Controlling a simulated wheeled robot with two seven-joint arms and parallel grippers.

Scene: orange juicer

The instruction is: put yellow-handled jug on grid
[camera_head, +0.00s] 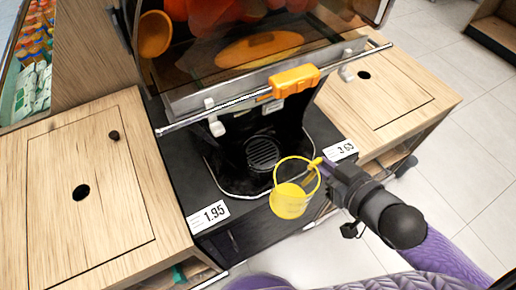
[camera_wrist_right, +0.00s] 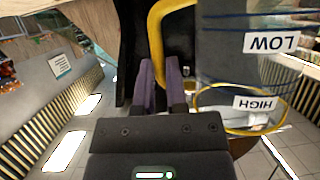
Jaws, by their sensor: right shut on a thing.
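The yellow-handled jug (camera_head: 289,201) is clear with a yellow rim and yellow bottom. In the head view it hangs in front of the juicer's black base, to the lower right of the grid, with its rim up. My right gripper (camera_head: 322,166) is shut on its yellow handle. The right wrist view shows the purple fingers (camera_wrist_right: 161,88) at the yellow handle (camera_wrist_right: 156,48) and the jug's side (camera_wrist_right: 240,75) with LOW and HIGH labels upside down. The round dark grid (camera_head: 263,153) lies in the juicer's recess, uncovered by the jug. My left gripper is not in view.
A metal bar with an orange latch (camera_head: 293,81) crosses the juicer front above the recess. Price cards 1.95 (camera_head: 209,216) and 3.65 (camera_head: 341,150) flank the recess. Wooden counters (camera_head: 90,180) stand on both sides. The grid's surface is clear.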

